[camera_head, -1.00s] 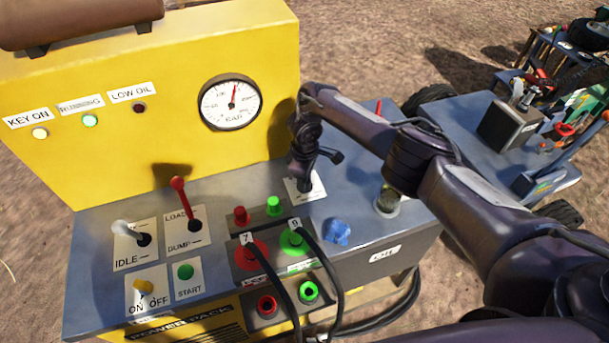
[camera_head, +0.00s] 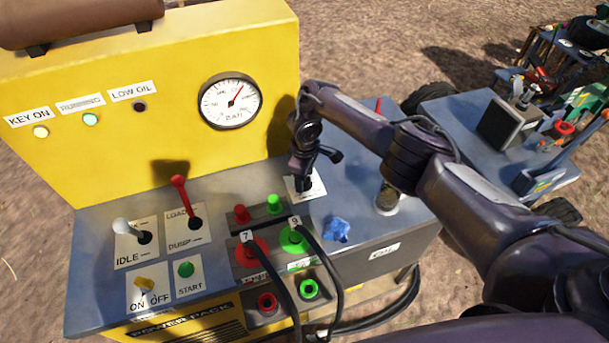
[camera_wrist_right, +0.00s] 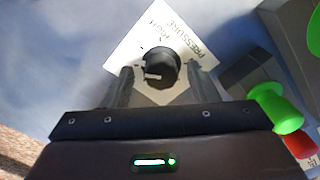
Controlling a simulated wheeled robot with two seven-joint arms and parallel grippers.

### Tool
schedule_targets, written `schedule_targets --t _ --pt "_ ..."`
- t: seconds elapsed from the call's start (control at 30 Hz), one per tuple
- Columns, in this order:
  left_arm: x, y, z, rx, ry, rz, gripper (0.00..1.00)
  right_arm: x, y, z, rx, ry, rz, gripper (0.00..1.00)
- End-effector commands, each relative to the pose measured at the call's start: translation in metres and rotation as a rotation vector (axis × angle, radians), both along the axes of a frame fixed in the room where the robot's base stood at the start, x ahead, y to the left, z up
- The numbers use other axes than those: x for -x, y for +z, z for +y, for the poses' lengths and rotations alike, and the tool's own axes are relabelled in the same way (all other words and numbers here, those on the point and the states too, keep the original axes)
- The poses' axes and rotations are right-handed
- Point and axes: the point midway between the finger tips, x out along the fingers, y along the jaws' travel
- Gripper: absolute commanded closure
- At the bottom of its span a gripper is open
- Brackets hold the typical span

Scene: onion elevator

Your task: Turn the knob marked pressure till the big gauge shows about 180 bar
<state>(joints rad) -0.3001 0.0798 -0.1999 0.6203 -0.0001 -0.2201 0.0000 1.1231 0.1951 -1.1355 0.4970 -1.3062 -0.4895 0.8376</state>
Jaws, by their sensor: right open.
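The black pressure knob (camera_wrist_right: 161,67) with a white pointer line sits on a white plate (camera_wrist_right: 187,32) lettered PRESSURE and HIGH. My right gripper (camera_wrist_right: 160,72) is open, one finger on each side of the knob, with gaps visible. In the head view my right gripper (camera_head: 306,178) reaches down over the plate (camera_head: 318,190) and hides most of the knob. The big round gauge (camera_head: 230,101) is on the yellow panel. Its red needle points up and to the right; the scale numbers are too blurred to read. My left gripper is not in view.
Left of the plate stand red and green caps (camera_head: 274,203) and hose couplings with black hoses (camera_head: 318,247). A blue rag-like item (camera_head: 337,229) lies in front. A red lever (camera_head: 184,202) stands further left. A cart (camera_head: 470,125) with tools is at the right.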

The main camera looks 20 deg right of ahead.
Motion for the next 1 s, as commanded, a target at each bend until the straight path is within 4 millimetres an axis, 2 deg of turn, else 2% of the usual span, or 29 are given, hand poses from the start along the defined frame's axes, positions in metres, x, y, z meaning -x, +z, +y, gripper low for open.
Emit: schedule_targets --t 0.13,0.23,0.5,0.53,0.6,1.0 --pt "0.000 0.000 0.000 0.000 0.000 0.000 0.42 0.001 0.001 0.000 0.000 0.001 0.001 0.47" --pt "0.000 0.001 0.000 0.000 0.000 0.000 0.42 0.000 0.009 0.000 -0.001 0.001 0.000 0.47" --pt "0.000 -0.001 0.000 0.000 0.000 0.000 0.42 -0.001 0.055 0.000 0.000 0.002 -0.004 0.47" --pt "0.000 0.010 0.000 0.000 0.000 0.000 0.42 -0.001 0.065 0.000 0.001 0.001 -0.002 0.47" --pt "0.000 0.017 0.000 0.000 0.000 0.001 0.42 0.000 0.072 -0.001 0.002 0.000 -0.001 0.47" --pt "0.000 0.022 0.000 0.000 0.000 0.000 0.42 0.000 0.078 0.000 0.000 0.000 0.000 0.47"
